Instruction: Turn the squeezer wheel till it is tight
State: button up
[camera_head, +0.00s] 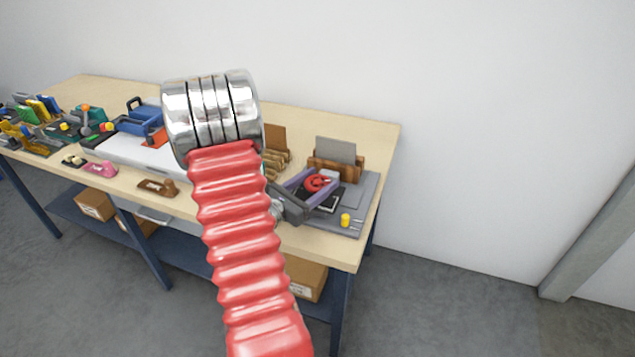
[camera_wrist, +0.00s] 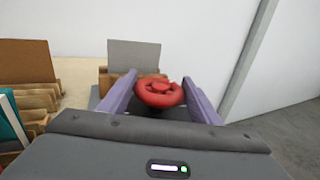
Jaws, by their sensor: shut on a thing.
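The squeezer wheel is a small red handwheel (camera_head: 317,183) at the right end of the bench. In the wrist view the red wheel (camera_wrist: 159,92) sits between the two purple fingers of my gripper (camera_wrist: 160,97). My gripper (camera_head: 312,184) is shut on the wheel, one finger on each side of its rim. The body of the squeezer below the wheel is mostly hidden by the wheel and my gripper; a dark and light part (camera_head: 328,199) shows beside it on a grey board (camera_head: 364,205).
A wooden holder with a grey plate (camera_head: 336,150) stands just behind the wheel. A small yellow cylinder (camera_head: 346,220) stands on the board's front right. Wooden racks (camera_wrist: 35,92) stand to the left. My red arm covers the bench's middle. Beyond the bench's right edge is open floor.

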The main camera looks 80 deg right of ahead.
aim_at(317, 181)
jog(key=shift+r+m+g, duration=0.1)
jog(key=shift+m+g, duration=0.2)
jog(key=shift+g, duration=0.1)
jog(key=shift+m+g+y, duration=2)
jog(key=shift+g+y, duration=0.2)
jog(key=shift+g, duration=0.2)
jog(key=o, duration=1)
jog(key=shift+o, duration=0.2)
jog(key=shift+r, duration=4.9)
